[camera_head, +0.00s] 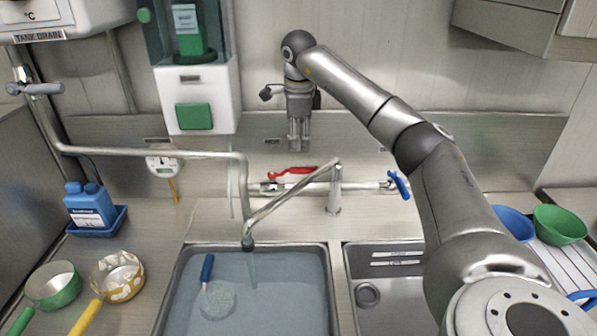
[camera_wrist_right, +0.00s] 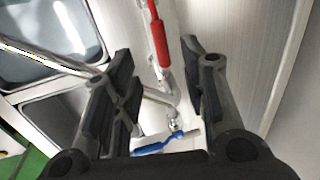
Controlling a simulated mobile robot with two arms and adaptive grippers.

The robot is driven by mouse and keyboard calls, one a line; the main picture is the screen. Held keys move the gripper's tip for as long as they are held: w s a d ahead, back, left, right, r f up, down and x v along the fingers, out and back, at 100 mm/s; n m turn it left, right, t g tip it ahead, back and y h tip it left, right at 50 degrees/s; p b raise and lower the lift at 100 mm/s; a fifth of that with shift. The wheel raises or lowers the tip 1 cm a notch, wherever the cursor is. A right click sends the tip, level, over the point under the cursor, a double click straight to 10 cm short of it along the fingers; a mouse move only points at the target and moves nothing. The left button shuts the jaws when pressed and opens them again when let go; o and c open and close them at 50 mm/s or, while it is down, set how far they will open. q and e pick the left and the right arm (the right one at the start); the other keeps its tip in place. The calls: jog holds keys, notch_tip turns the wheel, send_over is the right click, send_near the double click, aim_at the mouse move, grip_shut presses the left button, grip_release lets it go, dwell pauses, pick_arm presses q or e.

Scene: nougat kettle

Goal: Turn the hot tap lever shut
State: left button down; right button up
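The red hot tap lever (camera_head: 292,172) lies roughly level on the tap at the back of the sink, above its pipe. It also shows in the right wrist view (camera_wrist_right: 158,42), beyond the fingers and toward the top. My right gripper (camera_head: 299,148) points down just above the red lever. In the right wrist view my right gripper (camera_wrist_right: 162,88) has its fingers well apart with nothing between them. A faint stream of water (camera_head: 253,268) falls below the spout (camera_head: 247,243) into the left basin. My left gripper is not in view.
A blue lever (camera_head: 399,185) sits at the tap's right end. The left basin (camera_head: 322,262) holds water and a blue-handled strainer (camera_head: 217,300). A soap dispenser (camera_head: 230,95) hangs left of my gripper. A drain pipe (camera_head: 130,154) crosses the left side. Bowls (camera_head: 560,224) stand at right.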

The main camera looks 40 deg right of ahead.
aim_at(299, 168)
jog(key=f, duration=0.3)
jog(key=f+p, duration=0.1)
jog(key=f, duration=0.2)
jog(key=w+d+f+p, duration=0.1)
jog(key=f, duration=0.2)
jog(key=shift+w+d, duration=0.1)
jog(key=shift+w+f+p, duration=0.1)
jog(key=shift+f+p, duration=0.2)
jog(key=shift+f, duration=0.3)
grip_shut()
